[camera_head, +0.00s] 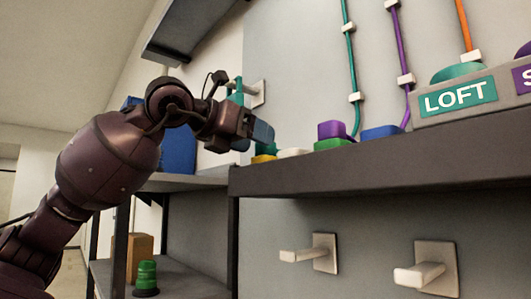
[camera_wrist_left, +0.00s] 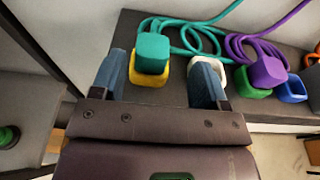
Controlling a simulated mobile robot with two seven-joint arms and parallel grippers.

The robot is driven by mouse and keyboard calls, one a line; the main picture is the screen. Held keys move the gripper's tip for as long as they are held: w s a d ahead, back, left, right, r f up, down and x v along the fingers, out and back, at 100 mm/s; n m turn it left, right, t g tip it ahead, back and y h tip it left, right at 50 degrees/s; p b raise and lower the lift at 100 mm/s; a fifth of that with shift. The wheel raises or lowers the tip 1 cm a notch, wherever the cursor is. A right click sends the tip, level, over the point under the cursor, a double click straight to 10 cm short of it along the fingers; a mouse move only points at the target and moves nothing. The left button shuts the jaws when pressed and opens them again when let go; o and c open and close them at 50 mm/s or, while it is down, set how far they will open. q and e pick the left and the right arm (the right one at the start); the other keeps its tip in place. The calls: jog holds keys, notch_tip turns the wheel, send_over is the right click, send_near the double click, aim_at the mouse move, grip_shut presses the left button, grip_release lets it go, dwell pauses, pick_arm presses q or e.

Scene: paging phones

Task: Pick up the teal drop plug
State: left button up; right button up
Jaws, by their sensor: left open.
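The teal drop plug (camera_wrist_left: 153,53) is a rounded block with a teal cord looping behind it. It sits on top of a yellow base (camera_wrist_left: 148,77) on the dark shelf. My left gripper (camera_wrist_left: 160,58) is open, with its two blue fingers apart on either side of the plug; I cannot tell whether either touches it. In the head view my left gripper (camera_head: 250,138) is at the shelf's left end, hiding most of the plug. The yellow base (camera_head: 264,158) shows just below the fingers. My right gripper is not in view.
A purple plug (camera_head: 331,130) on a green base (camera_head: 334,145) and a blue block (camera_head: 382,132) stand to the right on the shelf (camera_head: 380,170). A white piece (camera_head: 294,152) lies nearer. A LOFT sign (camera_head: 457,98) is further right. Pegs (camera_head: 310,255) stick out below.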

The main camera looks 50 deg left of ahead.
pick_arm(q)
jog(key=shift+w+f, duration=0.1)
jog(key=shift+w, duration=0.3)
jog(key=shift+w+a+p, duration=0.15)
jog(key=shift+w+p, duration=0.15)
jog(key=shift+w, duration=0.2)
jog(key=shift+w+r+p, duration=0.35)
jog(key=shift+w+p, duration=0.1)
jog(key=shift+p, duration=0.3)
jog(key=shift+w+a+p, duration=0.1)
jog(key=shift+w+p, duration=0.3)
jog(key=shift+p, duration=0.25)
jog(key=shift+w+f+p, duration=0.1)
jog(key=shift+w+p, duration=0.45)
jog(key=shift+p, duration=0.15)
jog(key=shift+w+f, duration=0.15)
jog(key=shift+w, duration=0.2)
jog(key=shift+w+f+p, duration=0.3)
jog(key=shift+w+p, duration=0.05)
jog(key=shift+p, duration=0.1)
